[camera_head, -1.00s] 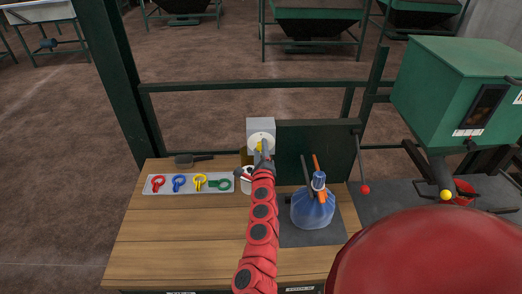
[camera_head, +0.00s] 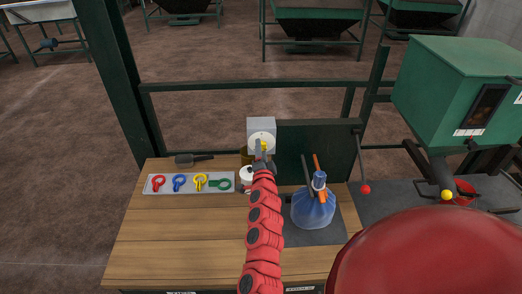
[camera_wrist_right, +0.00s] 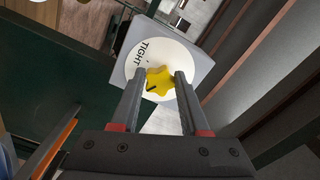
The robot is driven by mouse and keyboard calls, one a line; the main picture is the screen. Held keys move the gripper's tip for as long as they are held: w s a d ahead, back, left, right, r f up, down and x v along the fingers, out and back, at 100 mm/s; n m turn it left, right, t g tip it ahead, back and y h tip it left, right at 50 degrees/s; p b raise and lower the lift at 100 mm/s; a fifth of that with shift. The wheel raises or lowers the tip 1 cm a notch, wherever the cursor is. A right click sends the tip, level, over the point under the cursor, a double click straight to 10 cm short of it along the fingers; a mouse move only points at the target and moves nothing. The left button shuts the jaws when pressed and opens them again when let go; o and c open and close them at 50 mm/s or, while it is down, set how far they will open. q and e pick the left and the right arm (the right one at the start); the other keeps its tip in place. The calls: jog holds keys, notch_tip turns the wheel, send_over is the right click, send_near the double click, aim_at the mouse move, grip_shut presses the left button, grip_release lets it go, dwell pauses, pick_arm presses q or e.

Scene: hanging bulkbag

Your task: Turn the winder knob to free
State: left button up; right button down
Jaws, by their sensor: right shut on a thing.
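The yellow winder knob (camera_wrist_right: 158,79) is star-shaped and sits on a white round dial (camera_wrist_right: 146,56) on a grey box (camera_head: 261,125). The word TIGHT shows on the dial in the wrist view; no other word is readable. A dark mark on the knob points to the lower left there. My right gripper (camera_wrist_right: 160,76) has a finger on each side of the knob and is shut on it. In the head view, the right gripper (camera_head: 262,151) reaches up to the dial and partly hides the knob. My left gripper is not in view.
A wooden bench (camera_head: 180,240) lies below. A tray (camera_head: 150,188) holds red, blue, yellow and green ring-handled pieces. A white cup-like item (camera_head: 246,173) stands beside my right arm. A blue bag (camera_head: 313,210) stands to its right, and a dark green panel (camera_head: 315,140) behind.

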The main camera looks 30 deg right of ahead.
jog(key=n+b, duration=0.5)
jog(key=n, duration=0.5)
jog(key=n+b, duration=0.6)
jog(key=n, duration=0.4)
jog(key=shift+s+d+f+n+b, duration=0.2)
jog(key=shift+n+b, duration=0.1)
jog(key=shift+n, duration=0.1)
jog(key=shift+r+n, duration=0.1)
jog(key=shift+n, duration=1.4)
jog(key=shift+d, duration=0.1)
jog(key=shift+c, duration=2)
grip_release()
